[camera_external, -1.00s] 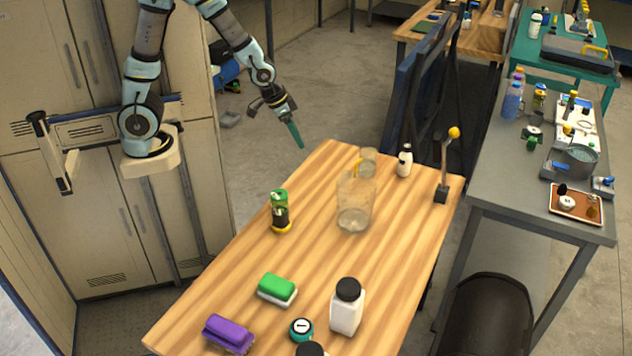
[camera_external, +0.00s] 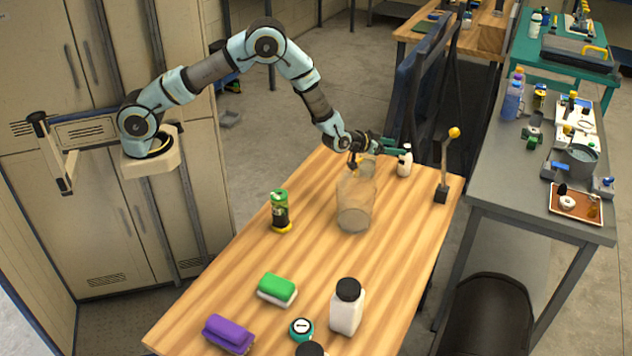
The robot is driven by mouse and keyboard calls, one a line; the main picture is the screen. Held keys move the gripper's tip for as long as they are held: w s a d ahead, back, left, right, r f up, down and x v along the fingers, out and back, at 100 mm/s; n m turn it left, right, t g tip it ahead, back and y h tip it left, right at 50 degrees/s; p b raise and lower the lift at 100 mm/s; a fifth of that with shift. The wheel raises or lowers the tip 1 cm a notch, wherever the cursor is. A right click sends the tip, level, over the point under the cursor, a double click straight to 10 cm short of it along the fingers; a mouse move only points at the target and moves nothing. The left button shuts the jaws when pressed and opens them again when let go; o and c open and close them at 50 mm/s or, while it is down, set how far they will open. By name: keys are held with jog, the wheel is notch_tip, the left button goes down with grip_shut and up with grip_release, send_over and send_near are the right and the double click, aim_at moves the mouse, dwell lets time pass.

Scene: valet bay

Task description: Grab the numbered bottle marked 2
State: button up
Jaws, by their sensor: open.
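No number can be read on any bottle from here, so I cannot tell which one is marked 2. A small white bottle (camera_external: 405,168) with a dark top stands upright at the far end of the wooden table. My gripper (camera_external: 402,147) is open, its green fingers pointing right at the level of this bottle's top. One finger overlaps the bottle's edge in the picture; I cannot tell whether they touch. A larger white bottle (camera_external: 346,312) with a black cap stands near the front. Another black cap (camera_external: 310,350) is cut off at the bottom edge.
A clear jar (camera_external: 355,205) stands below my wrist, with a smaller glass behind it. A stand with a yellow ball (camera_external: 443,180) is to the right. A green can (camera_external: 279,212), green sponge (camera_external: 277,286) and purple brush (camera_external: 229,334) line the left. The table's middle is clear.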

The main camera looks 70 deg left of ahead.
aim_at(404, 147)
jog(key=shift+a+p+x, duration=0.1)
jog(key=shift+p+x, duration=0.6)
jog(key=shift+x, duration=1)
jog(key=shift+a+p+x, duration=0.15)
jog(key=shift+p+x, duration=0.5)
jog(key=shift+x, duration=1.05)
jog(key=shift+r, duration=0.1)
grip_shut()
